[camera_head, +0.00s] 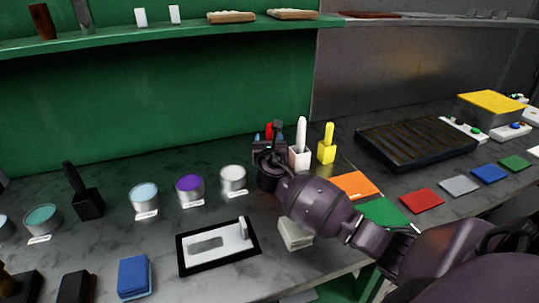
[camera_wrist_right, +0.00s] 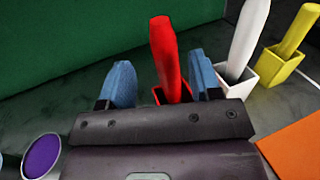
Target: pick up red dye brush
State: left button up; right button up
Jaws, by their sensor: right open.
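The red dye brush (camera_wrist_right: 165,60) stands upright with its handle up in a red holder (camera_wrist_right: 158,94), seen in the right wrist view. In the head view a bit of red (camera_head: 269,129) shows behind my right gripper, which hides most of the brush. My right gripper (camera_wrist_right: 163,82) is open, with one blue fingertip on each side of the red handle. The right fingertip is closer to the handle than the left one. I cannot tell whether either touches it. It also shows in the head view (camera_head: 268,143). My left gripper is not in view.
A white brush (camera_head: 301,135) and a yellow brush (camera_head: 327,143) stand in holders just right of the red one. Pots of white (camera_head: 233,179) and purple dye (camera_head: 190,188) stand to the left. A green shelf (camera_head: 180,31) runs above the bench.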

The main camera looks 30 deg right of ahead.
jog(key=shift+d+b+x, duration=0.25)
jog(key=shift+b+x, duration=0.1)
jog(key=shift+x, duration=2.65)
jog(key=shift+s+f, duration=0.15)
jog(key=shift+s, duration=0.05)
jog(key=c, duration=1)
